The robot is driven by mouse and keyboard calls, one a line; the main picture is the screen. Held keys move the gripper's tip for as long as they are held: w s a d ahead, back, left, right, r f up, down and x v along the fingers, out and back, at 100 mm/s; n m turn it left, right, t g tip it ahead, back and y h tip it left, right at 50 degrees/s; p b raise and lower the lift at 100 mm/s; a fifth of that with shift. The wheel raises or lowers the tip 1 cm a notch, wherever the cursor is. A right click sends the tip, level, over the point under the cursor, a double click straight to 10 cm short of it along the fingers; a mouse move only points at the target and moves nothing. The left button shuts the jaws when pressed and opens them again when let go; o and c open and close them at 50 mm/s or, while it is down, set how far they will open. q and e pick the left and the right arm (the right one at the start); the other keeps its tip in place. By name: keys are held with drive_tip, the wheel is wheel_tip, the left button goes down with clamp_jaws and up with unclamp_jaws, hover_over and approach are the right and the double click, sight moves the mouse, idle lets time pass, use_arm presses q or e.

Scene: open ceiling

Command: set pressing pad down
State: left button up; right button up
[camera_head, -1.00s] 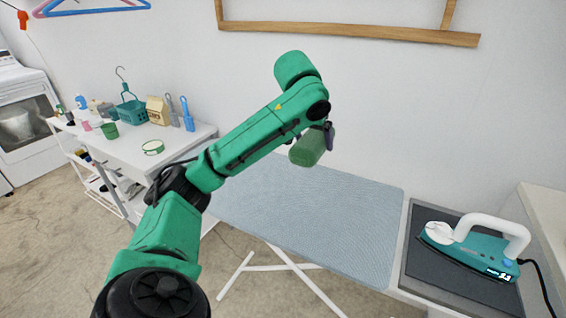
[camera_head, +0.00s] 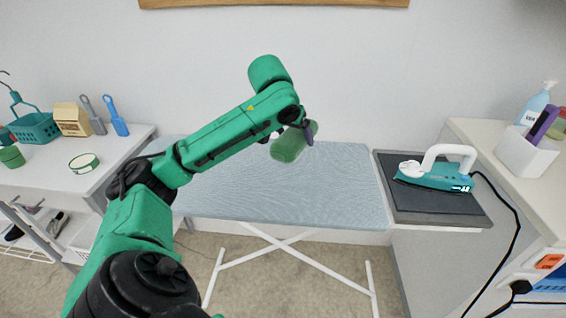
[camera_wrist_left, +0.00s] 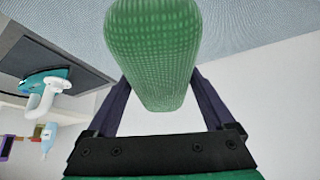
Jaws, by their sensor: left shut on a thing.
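The pressing pad (camera_head: 289,146) is a rounded green block with a fine checked texture. My left gripper (camera_head: 306,128) is shut on it and holds it over the light-blue ironing board (camera_head: 330,185). In the left wrist view the pad (camera_wrist_left: 155,50) sits between the two dark fingers of the left gripper (camera_wrist_left: 160,95), with the board's blue cover (camera_wrist_left: 240,25) beyond it. I cannot tell the exact gap between pad and board. My right gripper is not in view.
A teal iron (camera_head: 437,172) stands on a dark plate (camera_head: 410,205) right of the board, its black cord hanging down. A white counter (camera_head: 475,130) holds bottles at the far right. A white table (camera_head: 60,165) with a basket (camera_head: 35,127) and brushes is at left. Most of the board is clear.

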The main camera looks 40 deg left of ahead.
use_arm(q)
drive_tip(key=f, duration=0.4)
drive_tip(key=f+b, duration=0.1)
drive_tip(key=f, duration=0.3)
drive_tip(key=f+b, duration=0.1)
drive_tip(key=f, duration=0.3)
drive_tip(key=shift+s+a, duration=0.2)
drive_tip(key=shift+a, duration=0.05)
drive_tip(key=shift+f, duration=0.15)
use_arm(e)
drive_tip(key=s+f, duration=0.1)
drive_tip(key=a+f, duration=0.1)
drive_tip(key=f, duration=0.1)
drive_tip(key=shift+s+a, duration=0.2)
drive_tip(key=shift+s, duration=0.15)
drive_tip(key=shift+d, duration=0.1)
use_arm(q)
drive_tip(key=o, duration=1.4)
drive_tip(key=shift+f, duration=0.1)
drive_tip(key=shift+o, duration=0.2)
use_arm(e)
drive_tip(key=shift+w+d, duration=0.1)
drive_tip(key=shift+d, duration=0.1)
